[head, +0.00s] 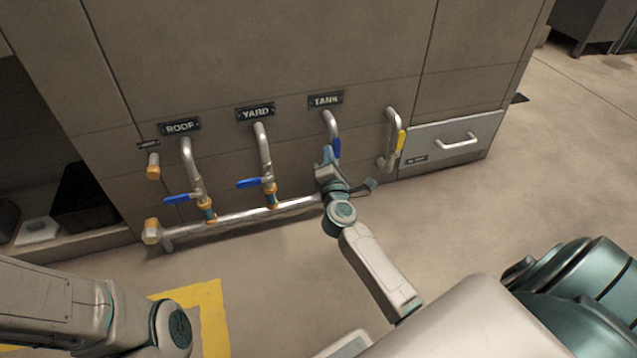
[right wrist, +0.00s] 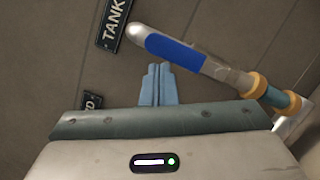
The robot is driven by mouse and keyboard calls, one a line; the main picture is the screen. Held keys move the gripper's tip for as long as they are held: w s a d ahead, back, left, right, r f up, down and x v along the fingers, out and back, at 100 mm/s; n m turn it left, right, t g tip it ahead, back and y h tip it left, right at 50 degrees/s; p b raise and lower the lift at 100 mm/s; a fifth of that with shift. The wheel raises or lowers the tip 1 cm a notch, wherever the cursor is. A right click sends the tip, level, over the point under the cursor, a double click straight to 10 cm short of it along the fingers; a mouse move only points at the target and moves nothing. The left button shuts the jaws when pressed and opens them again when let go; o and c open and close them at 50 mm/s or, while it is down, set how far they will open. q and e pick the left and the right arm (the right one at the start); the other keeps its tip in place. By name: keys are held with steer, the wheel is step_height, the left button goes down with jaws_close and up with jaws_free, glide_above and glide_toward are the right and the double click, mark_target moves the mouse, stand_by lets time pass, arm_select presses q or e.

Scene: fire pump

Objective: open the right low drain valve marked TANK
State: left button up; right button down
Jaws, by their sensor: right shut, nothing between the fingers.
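The TANK valve's blue lever (head: 336,148) shows beside my right gripper in the head view, under the TANK plate (head: 326,100). The other two blue levers stick out sideways, but this one lies roughly along its silver pipe (head: 330,120). In the right wrist view the blue lever (right wrist: 175,48) runs along the pipe, above and right of the fingers. My right gripper (head: 327,156) is shut and empty, its light-blue fingers (right wrist: 157,84) together close to the lever; contact is unclear. The lower valve body is hidden behind my gripper in the head view. My left gripper is out of view.
The ROOF lever (head: 178,199) and YARD lever (head: 250,183) are left along the low manifold pipe (head: 240,217). To the right are a pipe with a yellow lever (head: 401,142) and a drawer handle (head: 458,142). The floor in front at right is clear.

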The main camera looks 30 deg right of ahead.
steer(key=r+p+v, duration=0.1)
steer(key=v, duration=0.6)
steer(key=shift+s+f, duration=0.3)
steer(key=shift+f, duration=0.2)
steer(key=shift+a, duration=0.1)
